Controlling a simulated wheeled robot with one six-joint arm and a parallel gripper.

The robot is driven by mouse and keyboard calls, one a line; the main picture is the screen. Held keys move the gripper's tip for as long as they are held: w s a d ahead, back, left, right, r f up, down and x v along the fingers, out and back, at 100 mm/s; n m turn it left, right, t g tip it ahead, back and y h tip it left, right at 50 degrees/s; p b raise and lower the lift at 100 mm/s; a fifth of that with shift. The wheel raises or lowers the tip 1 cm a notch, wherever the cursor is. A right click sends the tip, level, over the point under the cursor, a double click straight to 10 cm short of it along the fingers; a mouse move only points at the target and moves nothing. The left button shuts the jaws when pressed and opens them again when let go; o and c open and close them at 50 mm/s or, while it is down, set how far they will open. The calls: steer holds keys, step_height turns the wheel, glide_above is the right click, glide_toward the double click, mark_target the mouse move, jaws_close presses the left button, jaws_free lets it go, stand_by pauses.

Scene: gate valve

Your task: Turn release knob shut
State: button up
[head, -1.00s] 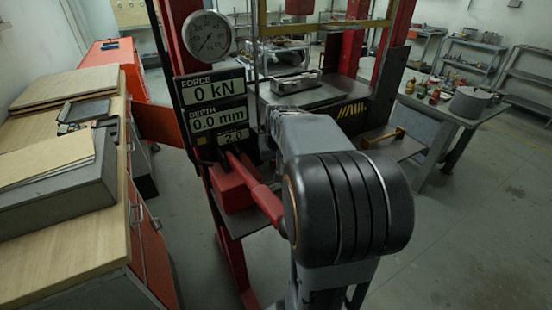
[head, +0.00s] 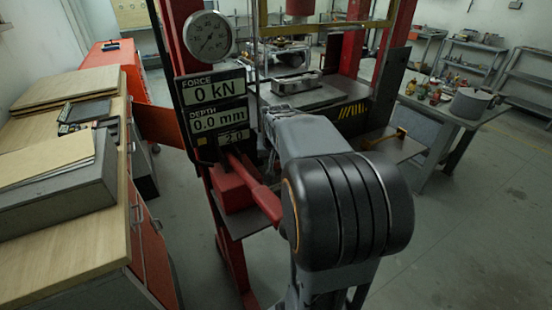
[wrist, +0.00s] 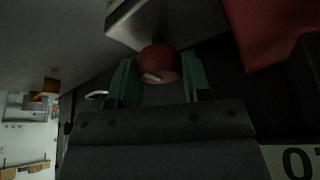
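In the wrist view the knob (wrist: 160,63) is a round dark-red shape with a small pale mark on its face. The two green fingers of my gripper (wrist: 160,77) stand apart on either side of it, left and right. The knob fills nearly all the width between the fingertips. The picture is dark, and I cannot tell whether the fingers press on it or only flank it. In the head view my arm's large dark joint covers the gripper and the knob.
A red press frame carries a round gauge (head: 208,38) and a display panel (head: 213,107) reading 0 kN and 0.0 mm. A red lever (head: 262,200) runs close beside my arm. A wooden bench (head: 60,245) stands left. Open floor (head: 480,225) lies right.

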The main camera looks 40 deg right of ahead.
steer(key=o, duration=0.5)
steer(key=v, duration=1.4)
steer(key=shift+d, duration=0.1)
